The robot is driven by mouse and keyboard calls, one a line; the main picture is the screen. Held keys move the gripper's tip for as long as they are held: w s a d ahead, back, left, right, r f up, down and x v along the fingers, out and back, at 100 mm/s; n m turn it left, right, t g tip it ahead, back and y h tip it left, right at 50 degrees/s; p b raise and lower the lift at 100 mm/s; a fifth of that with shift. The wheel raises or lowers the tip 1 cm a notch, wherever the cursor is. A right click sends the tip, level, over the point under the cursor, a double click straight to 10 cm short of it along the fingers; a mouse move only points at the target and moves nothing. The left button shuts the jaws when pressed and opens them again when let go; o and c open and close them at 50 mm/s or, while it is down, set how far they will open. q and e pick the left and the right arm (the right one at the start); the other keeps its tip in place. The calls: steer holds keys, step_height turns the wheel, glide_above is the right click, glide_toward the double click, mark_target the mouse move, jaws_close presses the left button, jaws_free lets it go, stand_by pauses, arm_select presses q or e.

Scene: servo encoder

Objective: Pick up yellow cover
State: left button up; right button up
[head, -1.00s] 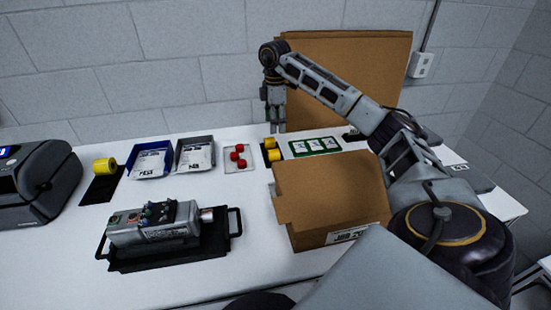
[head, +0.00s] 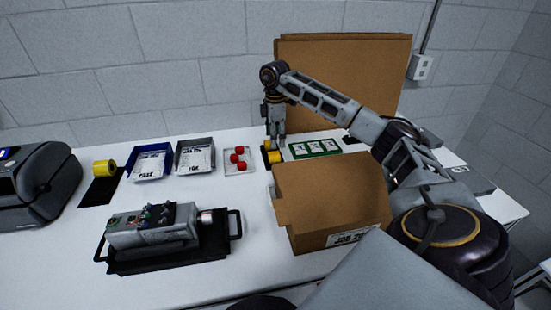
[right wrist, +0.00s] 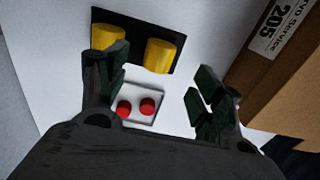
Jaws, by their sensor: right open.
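Two yellow covers stand on a small black mat, the left one (right wrist: 107,37) and the right one (right wrist: 160,55) in the right wrist view. In the head view one yellow cover (head: 274,157) shows beside the box's back edge, and the other is mostly hidden by my gripper. My right gripper (head: 276,136) points down just above and behind the covers. In the right wrist view its fingers (right wrist: 158,82) are spread apart with nothing between them, and the covers lie beyond the fingertips. My left gripper is not in view.
A cardboard box (head: 332,190) stands close in front of the covers. A clear tray (head: 250,168) with red caps lies to their left, and a green-edged card (head: 340,146) to their right. A grey device (head: 150,228) sits on a black tray. A tall cardboard panel (head: 350,70) stands behind.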

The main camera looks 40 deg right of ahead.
mark_target(275, 153)
step_height(275, 153, down, 2)
steer(key=shift+f, duration=1.35)
step_height(275, 153, down, 3)
steer(key=shift+d+r, duration=0.1)
steer(key=shift+f, duration=0.6)
steer(key=c, duration=0.7)
steer(key=shift+c, duration=0.4)
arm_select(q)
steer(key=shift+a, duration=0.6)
